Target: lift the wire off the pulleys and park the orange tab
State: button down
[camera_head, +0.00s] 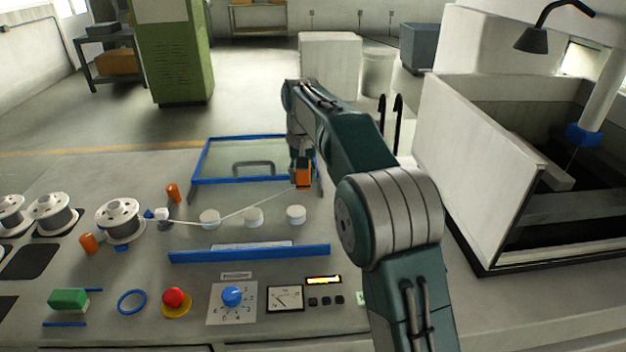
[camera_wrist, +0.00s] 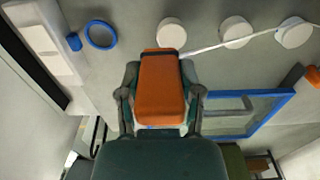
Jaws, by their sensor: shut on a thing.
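My gripper (camera_head: 301,184) is shut on the orange tab (camera_head: 304,173), above the panel near the glass lid. In the wrist view the orange tab (camera_wrist: 160,88) sits between the fingers of my gripper (camera_wrist: 160,95). A thin pale wire (camera_head: 262,203) runs from the tab down left past the left pulley (camera_head: 210,216) towards the large spool (camera_head: 120,219). The middle pulley (camera_head: 253,215) and right pulley (camera_head: 295,214) stand in front of the sloping wire. In the wrist view the wire (camera_wrist: 207,47) passes the middle pulley (camera_wrist: 235,32); contact there is unclear.
A blue-framed glass lid (camera_head: 238,146) with a handle lies behind the tab. A long blue bar (camera_head: 250,254) lies in front of the pulleys. A blue ring (camera_wrist: 100,34) shows in the wrist view. An open white tank (camera_head: 480,130) stands at right.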

jog(key=w+a, duration=0.1)
jog(key=a, duration=0.1)
jog(key=w+a, duration=0.2)
jog(key=shift+w, duration=0.1)
jog(key=shift+r, duration=0.1)
dwell(0.3)
